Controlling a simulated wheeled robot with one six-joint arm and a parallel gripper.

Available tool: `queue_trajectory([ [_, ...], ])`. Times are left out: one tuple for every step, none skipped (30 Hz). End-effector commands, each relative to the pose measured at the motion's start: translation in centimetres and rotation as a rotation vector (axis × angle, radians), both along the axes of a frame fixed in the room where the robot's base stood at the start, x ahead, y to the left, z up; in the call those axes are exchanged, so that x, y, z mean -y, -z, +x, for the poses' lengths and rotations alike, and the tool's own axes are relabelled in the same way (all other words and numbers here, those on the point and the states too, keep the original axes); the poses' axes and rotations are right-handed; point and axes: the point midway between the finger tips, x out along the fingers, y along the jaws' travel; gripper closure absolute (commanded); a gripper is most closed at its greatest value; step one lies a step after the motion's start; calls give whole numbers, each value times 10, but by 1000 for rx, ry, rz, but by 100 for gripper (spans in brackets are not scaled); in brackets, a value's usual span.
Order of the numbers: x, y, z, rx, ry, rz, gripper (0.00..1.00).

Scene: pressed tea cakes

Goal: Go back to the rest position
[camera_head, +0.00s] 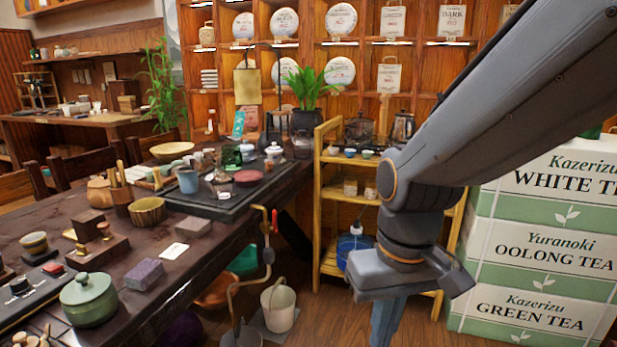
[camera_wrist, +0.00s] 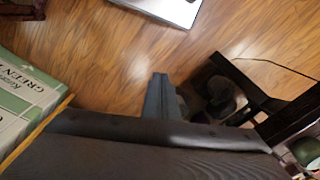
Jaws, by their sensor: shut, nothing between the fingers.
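My gripper (camera_head: 388,322) hangs pointing down at the lower middle right of the head view, its tip cut off by the bottom edge. In the wrist view its fingers (camera_wrist: 160,78) are together, with nothing between them, above bare wooden floor. It is to the right of the dark wooden table (camera_head: 135,318) and in front of the wooden shelf stand (camera_head: 330,263). It touches nothing that I can see.
Stacked white and green tea boxes (camera_head: 545,255) stand close on the right; a box also shows in the wrist view (camera_wrist: 25,95). A white bucket (camera_head: 278,306) and a bent metal pipe (camera_head: 233,292) are left of my gripper. The table holds a green lidded pot (camera_head: 89,300) and several tea things.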

Motion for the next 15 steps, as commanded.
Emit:
queue_trajectory([
  [1,-3,-10,-16,8,2,100],
  [2,-4,-16,-29,12,1,100],
  [4,-7,-18,-36,20,-1,100],
  [5,-9,-17,-35,25,-1,100],
  [7,-11,-16,-34,29,-3,100],
  [9,-13,-16,-34,34,-5,100],
  [10,-15,-16,-34,38,-6,100],
  [12,-17,-15,-34,43,-8,100],
  [14,-19,-15,-32,50,-9,100],
  [16,-21,-14,-32,54,-10,100],
  [17,-22,-14,-33,59,-12,100],
  [20,-25,-14,-34,65,-14,100],
  [22,-27,-14,-34,71,-15,100],
  [24,-29,-13,-33,77,-16,100],
  [26,-32,-13,-32,84,-17,100],
])
